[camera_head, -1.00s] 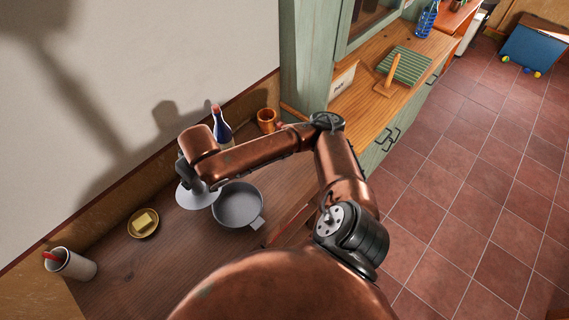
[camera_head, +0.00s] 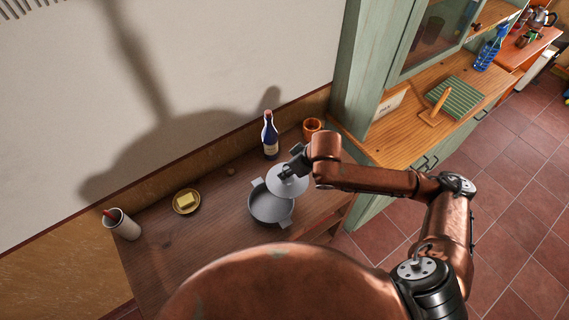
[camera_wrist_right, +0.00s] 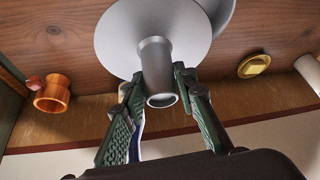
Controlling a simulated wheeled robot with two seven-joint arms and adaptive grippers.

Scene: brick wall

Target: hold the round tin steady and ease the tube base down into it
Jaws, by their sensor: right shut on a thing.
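The round tin (camera_head: 268,210) is a grey, open, shallow round pan with side tabs, standing on the wooden counter in the head view. My right gripper (camera_head: 287,171) is shut on the tube of the tube base (camera_head: 293,184), a grey disc with a short tube at its centre. The disc overlaps the tin's upper right part in the head view; its height above the rim is unclear. In the right wrist view the fingers (camera_wrist_right: 157,82) flank the tube of the base (camera_wrist_right: 118,38). A grey edge of the tin (camera_wrist_right: 224,12) shows behind the disc. My left gripper is not in view.
A dark bottle (camera_head: 270,138) and an orange mug (camera_head: 312,128) stand behind the tin near the wall. A butter dish (camera_head: 186,202) and a white cup (camera_head: 122,224) are to the left. A green cabinet (camera_head: 360,80) rises at the right. The counter between dish and tin is clear.

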